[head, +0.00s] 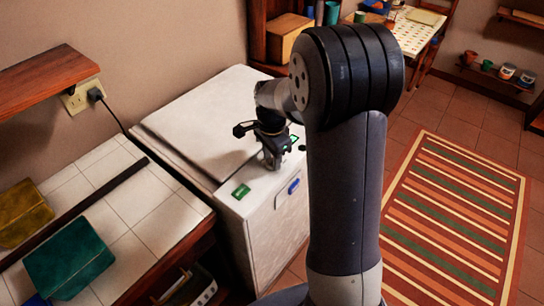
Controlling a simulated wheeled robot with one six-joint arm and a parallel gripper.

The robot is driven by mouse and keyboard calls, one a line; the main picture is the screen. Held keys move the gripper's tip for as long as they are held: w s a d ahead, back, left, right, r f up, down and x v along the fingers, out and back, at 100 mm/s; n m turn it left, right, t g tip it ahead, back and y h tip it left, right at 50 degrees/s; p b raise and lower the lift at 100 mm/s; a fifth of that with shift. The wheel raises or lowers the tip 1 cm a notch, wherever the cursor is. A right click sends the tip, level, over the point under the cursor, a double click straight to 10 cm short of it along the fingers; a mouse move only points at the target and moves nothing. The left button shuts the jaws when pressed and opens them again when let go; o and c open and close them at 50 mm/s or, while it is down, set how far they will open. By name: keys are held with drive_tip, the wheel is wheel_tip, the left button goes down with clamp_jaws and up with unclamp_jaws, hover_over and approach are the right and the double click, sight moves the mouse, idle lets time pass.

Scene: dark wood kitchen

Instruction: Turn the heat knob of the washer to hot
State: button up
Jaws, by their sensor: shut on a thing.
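The white washer (240,206) stands in the middle of the head view, with its lid on top and its control strip along the front edge. My gripper (271,164) points down onto this strip and is shut on the heat knob. The knob itself is hidden behind the fingers, so I cannot tell its setting. A small green-lit display (293,141) shows just right of the gripper. A green piece (241,191) is on the strip's left end, and a blue handle (294,186) is on the front face.
A tiled counter (128,205) with green (68,258) and yellow (22,212) boxes stands left of the washer. A wooden shelf (45,82) and a plugged socket (80,98) are on the wall. A striped rug (455,210) covers open floor at right.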

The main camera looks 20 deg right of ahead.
drive_tip(key=shift+m, duration=1.2)
drive_tip(key=o, duration=1)
wheel_tip(320, 180, up, 11)
drive_tip(key=shift+f, duration=0.1)
drive_tip(key=shift+f, duration=0.1)
